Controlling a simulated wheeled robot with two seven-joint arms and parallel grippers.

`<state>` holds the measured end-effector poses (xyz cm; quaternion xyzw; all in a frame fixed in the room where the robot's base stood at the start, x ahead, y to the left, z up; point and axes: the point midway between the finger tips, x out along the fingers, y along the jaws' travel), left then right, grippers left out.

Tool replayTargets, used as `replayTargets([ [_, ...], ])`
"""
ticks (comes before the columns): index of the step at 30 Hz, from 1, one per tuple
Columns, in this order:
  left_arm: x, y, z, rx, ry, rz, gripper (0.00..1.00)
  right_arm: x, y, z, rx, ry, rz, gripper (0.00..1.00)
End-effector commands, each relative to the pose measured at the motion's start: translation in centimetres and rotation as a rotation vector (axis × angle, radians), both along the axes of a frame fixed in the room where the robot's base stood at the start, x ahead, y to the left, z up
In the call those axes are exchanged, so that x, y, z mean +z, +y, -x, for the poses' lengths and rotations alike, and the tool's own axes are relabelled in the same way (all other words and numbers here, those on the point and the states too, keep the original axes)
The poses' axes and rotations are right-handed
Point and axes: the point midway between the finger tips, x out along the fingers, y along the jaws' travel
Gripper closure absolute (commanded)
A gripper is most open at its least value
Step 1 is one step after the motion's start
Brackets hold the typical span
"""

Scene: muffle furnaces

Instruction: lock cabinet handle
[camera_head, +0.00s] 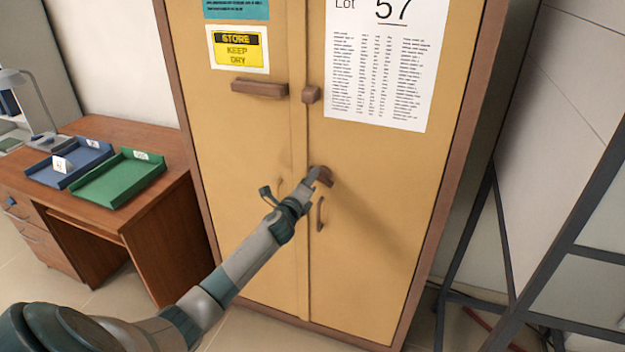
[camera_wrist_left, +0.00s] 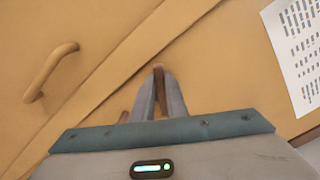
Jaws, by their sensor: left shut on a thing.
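The tan cabinet (camera_head: 395,220) stands ahead with its doors closed along a vertical seam. My left gripper (camera_head: 314,175) is shut on a brown handle (camera_head: 325,177) near the seam on the right door. In the left wrist view my fingers (camera_wrist_left: 158,95) close around the handle's brown tip (camera_wrist_left: 158,69); most of the handle is hidden by the gripper. Higher up, a brown bar (camera_head: 260,89) lies horizontally on the left door, beside a small brown block (camera_head: 311,95). My right gripper is out of view.
A wooden desk (camera_head: 160,205) with blue (camera_head: 72,163) and green (camera_head: 118,178) trays stands left of the cabinet. A dark metal frame (camera_head: 540,255) stands to the right. A printed sheet (camera_head: 385,70) is on the right door, and a yellow sign (camera_head: 238,49) on the left.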

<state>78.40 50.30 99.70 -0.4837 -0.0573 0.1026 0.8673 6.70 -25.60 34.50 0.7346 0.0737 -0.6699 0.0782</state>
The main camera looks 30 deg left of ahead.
Motion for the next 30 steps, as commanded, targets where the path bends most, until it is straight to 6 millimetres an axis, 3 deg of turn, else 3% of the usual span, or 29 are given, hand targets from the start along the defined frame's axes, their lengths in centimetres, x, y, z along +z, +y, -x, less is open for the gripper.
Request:
replayTargets([
  [15,-1.1,0.4,0.1,0.002,-0.103,0.429,1.00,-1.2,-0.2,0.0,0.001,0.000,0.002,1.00],
  [30,-1.3,0.5,0.1,0.002,-0.133,0.554,1.00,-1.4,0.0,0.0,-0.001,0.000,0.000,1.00],
])
